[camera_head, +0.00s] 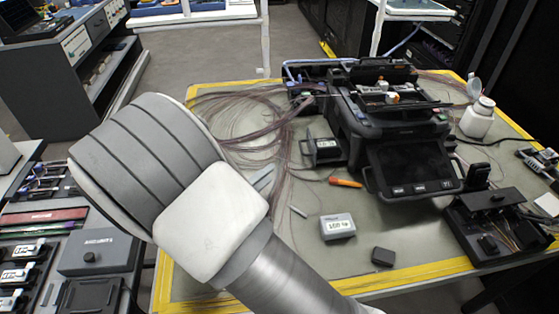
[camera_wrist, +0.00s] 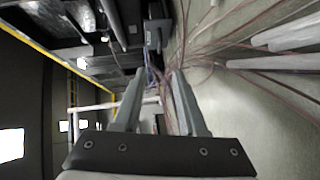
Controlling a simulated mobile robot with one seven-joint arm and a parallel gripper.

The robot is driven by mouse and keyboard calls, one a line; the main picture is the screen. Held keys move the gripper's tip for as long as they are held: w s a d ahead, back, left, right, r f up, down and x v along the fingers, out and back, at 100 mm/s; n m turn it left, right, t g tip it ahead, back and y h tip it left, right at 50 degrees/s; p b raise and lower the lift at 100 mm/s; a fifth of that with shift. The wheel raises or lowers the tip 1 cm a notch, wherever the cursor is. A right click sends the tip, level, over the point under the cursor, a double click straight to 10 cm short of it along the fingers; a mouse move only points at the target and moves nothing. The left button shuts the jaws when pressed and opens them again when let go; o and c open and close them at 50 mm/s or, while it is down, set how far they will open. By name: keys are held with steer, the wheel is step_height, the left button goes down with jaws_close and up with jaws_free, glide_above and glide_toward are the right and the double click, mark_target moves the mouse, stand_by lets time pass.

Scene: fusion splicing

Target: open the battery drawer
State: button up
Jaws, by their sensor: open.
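The fusion splicer (camera_head: 400,125) is a dark machine on the table mat, its screen tilted toward the front. A small black box-like front with a pale label and a thin handle (camera_head: 322,148) sits at the splicer's left side. It looks like the battery drawer; I cannot tell how far it stands out. In the wrist view, a dark block with a small pale label (camera_wrist: 151,38) shows beyond the fingertips, likely the same part. My gripper (camera_wrist: 158,76) is open, with nothing between its two grey fingers.
Thin dark fibres (camera_head: 235,118) spread over the mat left of the splicer and beside my fingers. A grey box with a display (camera_head: 338,227), a small black block (camera_head: 383,256) and an orange tool (camera_head: 345,182) lie in front. A white bottle (camera_head: 478,119) stands right.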

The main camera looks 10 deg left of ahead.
steer(key=shift+v, duration=1.55)
